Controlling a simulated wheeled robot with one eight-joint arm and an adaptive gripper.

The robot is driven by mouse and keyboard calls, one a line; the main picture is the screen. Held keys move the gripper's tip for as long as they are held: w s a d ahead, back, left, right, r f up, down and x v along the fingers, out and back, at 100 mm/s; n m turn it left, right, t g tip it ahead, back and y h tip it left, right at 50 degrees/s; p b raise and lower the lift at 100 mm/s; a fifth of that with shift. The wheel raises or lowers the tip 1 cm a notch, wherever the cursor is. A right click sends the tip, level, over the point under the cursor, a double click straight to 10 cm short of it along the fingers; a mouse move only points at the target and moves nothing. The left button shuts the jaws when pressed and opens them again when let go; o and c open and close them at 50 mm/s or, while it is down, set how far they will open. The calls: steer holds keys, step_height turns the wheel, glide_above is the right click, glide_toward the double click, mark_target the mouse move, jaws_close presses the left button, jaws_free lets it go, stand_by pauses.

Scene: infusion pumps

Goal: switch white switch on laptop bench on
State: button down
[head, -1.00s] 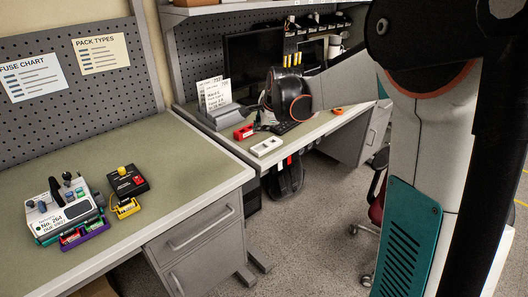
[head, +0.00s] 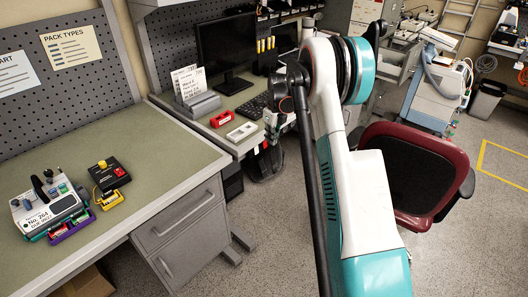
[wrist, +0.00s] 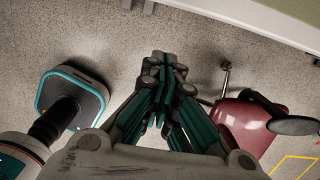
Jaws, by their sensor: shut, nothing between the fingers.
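A small white switch block (head: 242,132) lies near the front edge of the far bench, the one with the monitor and keyboard. Its on or off position is too small to tell. The switch is not visible in the wrist view.
A red block (head: 221,119) and a card holder (head: 200,105) stand left of the switch. A monitor (head: 227,48) and keyboard (head: 255,104) are behind. A red chair (head: 405,175) stands right of my arm. The near bench (head: 150,130) carries devices.

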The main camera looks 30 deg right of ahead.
mark_target(261, 148)
steer(key=shift+f, duration=0.15)
steer(key=w+a+f+b, duration=0.1)
steer(key=w+f+b, duration=0.3)
steer(key=f, duration=0.6)
steer(key=shift+w+a+f, duration=0.15)
steer(key=shift+w+a, duration=0.2)
steer(key=shift+w, duration=0.05)
steer(key=shift+w+a+f+t+b, duration=0.1)
steer(key=shift+w+f+t+b, duration=0.05)
steer(key=shift+w+t+b, duration=0.2)
steer(key=shift+s, duration=0.1)
steer(key=shift+r+p, duration=0.4)
steer(key=shift+r, duration=0.45)
